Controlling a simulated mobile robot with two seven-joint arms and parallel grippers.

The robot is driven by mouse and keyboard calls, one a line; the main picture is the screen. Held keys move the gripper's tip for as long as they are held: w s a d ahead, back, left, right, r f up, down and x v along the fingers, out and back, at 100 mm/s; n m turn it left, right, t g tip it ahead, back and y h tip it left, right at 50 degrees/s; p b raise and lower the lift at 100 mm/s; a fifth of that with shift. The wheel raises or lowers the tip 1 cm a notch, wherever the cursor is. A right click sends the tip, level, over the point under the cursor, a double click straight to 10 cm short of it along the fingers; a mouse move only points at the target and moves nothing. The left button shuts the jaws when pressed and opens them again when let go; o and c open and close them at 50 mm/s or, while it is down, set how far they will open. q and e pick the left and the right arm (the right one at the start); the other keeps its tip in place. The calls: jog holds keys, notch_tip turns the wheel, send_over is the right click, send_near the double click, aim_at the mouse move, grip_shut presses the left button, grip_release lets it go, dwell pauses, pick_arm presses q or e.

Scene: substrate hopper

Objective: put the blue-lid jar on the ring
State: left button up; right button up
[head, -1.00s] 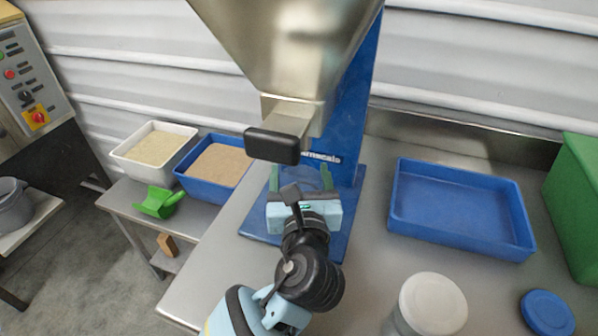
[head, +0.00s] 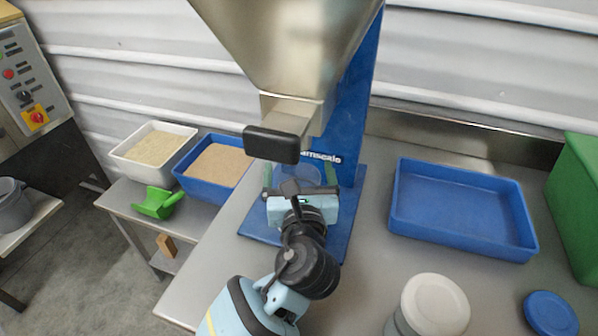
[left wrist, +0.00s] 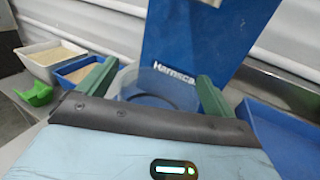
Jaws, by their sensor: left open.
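A clear, open-topped jar (left wrist: 146,84) stands under the hopper's outlet, with no lid on it. It also shows in the head view (head: 306,174). A dark ring (left wrist: 152,101) shows through its wall; I cannot tell exactly how the jar sits on it. My left gripper (head: 306,185) is open, with its green fingers on either side of the jar and apart from it in the left wrist view (left wrist: 150,82). A round blue lid (head: 550,313) is at the lower right on the bench; whether a jar is under it is hard to tell. My right gripper is out of view.
The metal hopper (head: 285,45) and its black-tipped slide (head: 271,144) hang just above my left gripper. A white-lidded jar (head: 435,304) stands at the front. An empty blue tray (head: 462,246) is to the right. The bench between them is partly clear.

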pick_arm(q)
jog(key=s, duration=1.2)
jog(key=shift+d+r, duration=0.15)
jog(key=shift+d, duration=0.3)
